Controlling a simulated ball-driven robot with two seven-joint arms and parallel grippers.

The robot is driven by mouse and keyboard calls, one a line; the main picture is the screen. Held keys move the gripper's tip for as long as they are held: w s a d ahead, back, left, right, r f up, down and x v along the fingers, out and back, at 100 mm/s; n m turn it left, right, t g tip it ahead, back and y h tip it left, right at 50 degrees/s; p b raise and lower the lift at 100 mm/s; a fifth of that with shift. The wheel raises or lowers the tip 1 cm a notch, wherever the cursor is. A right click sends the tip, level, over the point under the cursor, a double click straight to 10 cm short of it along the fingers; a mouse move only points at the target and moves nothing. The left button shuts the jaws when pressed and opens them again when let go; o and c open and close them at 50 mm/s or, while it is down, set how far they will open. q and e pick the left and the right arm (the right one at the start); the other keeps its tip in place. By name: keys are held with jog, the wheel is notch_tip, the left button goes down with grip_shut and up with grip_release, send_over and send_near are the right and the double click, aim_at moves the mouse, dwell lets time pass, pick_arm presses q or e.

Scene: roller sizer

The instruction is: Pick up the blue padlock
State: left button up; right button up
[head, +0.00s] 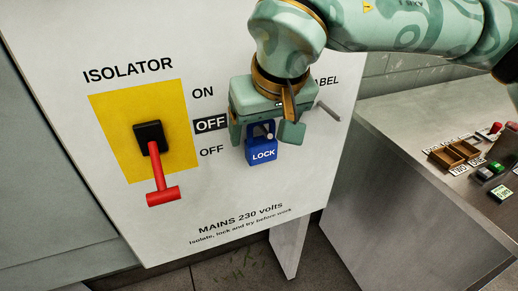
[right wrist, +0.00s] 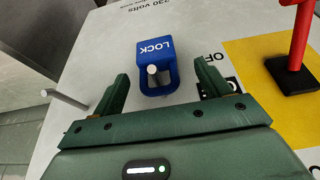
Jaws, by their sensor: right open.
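The blue padlock (head: 262,151), marked LOCK, hangs by its shackle on a metal peg on the pale isolator panel (head: 230,217). It also shows in the right wrist view (right wrist: 154,53), with the peg through its shackle. My right gripper (head: 267,138) is at the padlock. Its two fingers are apart, one on each side of the shackle end, with a gap to the padlock on both sides in the right wrist view (right wrist: 160,85). It holds nothing. My left gripper is not in view.
A red isolator handle (head: 160,175) on a yellow plate (head: 115,125) points down, left of the padlock. A second, bare peg (head: 328,112) sticks out to the right. A grey bench (head: 400,130) at the right carries small brown trays (head: 455,153) and buttons.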

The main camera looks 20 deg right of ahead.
aim_at(263, 143)
jog(key=b+x, duration=0.1)
jog(key=x, duration=0.2)
jog(key=shift+s+d+b, duration=0.2)
jog(key=shift+s+b, duration=0.05)
jog(key=shift+b, duration=0.15)
jog(key=b+x, duration=0.1)
jog(key=x, duration=0.1)
jog(key=shift+w+f, duration=0.15)
jog(key=shift+f, duration=0.15)
jog(key=shift+r, duration=0.15)
jog(key=c, duration=1.1)
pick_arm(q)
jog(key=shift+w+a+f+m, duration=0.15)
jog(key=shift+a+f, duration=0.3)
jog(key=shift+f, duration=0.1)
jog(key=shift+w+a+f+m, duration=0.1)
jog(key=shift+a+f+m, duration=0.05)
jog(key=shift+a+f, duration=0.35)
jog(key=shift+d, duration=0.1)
